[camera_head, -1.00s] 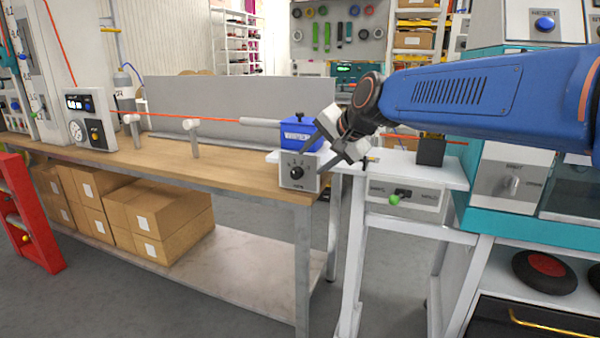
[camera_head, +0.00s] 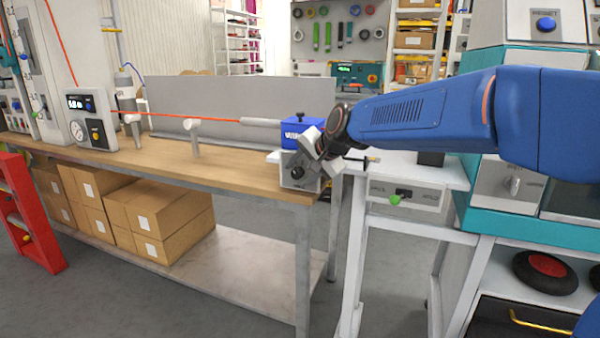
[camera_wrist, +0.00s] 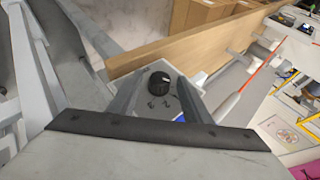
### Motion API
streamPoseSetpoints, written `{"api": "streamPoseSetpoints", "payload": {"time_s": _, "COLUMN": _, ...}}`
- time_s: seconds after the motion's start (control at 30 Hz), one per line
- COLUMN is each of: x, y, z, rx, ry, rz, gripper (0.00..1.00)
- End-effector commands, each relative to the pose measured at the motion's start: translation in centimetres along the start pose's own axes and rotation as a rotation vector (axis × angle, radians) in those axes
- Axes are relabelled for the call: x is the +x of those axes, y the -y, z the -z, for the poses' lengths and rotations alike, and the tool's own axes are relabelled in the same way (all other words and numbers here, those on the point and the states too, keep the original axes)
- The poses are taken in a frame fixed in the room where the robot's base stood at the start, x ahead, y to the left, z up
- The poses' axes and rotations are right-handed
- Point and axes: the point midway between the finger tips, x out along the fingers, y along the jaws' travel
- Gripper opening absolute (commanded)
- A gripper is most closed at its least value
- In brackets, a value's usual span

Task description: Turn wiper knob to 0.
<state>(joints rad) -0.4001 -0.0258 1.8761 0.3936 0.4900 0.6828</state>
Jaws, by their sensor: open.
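The wiper knob (camera_head: 297,173) is a small black dial on a grey panel (camera_head: 291,187) at the bench's right end, below the blue wiper box (camera_head: 293,128). In the wrist view the knob (camera_wrist: 159,81) shows a white pointer mark, with small markings beside it too small to read. My gripper (camera_head: 305,158) is just in front of the panel and hides its upper right part. In the wrist view its two fingers (camera_wrist: 158,98) are open, one on each side of the knob. The knob appears between them; I cannot tell whether they touch it.
An orange cable (camera_head: 180,117) runs over the wooden bench (camera_head: 180,165) into the wiper box. A white side table (camera_head: 410,165) with a green-knobbed switch (camera_head: 395,198) stands to the right. Cardboard boxes (camera_head: 150,215) lie on the lower shelf. The floor in front is clear.

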Motion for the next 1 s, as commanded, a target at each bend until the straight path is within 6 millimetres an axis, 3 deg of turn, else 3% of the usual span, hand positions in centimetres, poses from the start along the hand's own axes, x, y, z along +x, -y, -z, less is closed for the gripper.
{"api": "streamPoseSetpoints", "payload": {"time_s": 0.03, "x": -0.01, "y": 0.0, "z": 0.0, "rx": 0.0, "ry": 0.0, "rz": 0.0, "gripper": 0.37}}
{"api": "streamPoseSetpoints", "payload": {"time_s": 0.17, "x": -0.02, "y": 0.0, "z": 0.0, "rx": 0.0, "ry": 0.0, "rz": 0.0, "gripper": 0.06}}
{"api": "streamPoseSetpoints", "payload": {"time_s": 0.2, "x": -0.02, "y": 0.0, "z": 0.0, "rx": 0.0, "ry": 0.0, "rz": 0.0, "gripper": 0.03}}
{"api": "streamPoseSetpoints", "payload": {"time_s": 0.63, "x": -0.02, "y": 0.23, "z": -0.04, "rx": -0.023, "ry": -0.001, "rz": -0.047, "gripper": 0.03}}
{"api": "streamPoseSetpoints", "payload": {"time_s": 1.0, "x": 0.12, "y": 0.66, "z": -0.11, "rx": -0.103, "ry": -0.007, "rz": -0.224, "gripper": 0.03}}
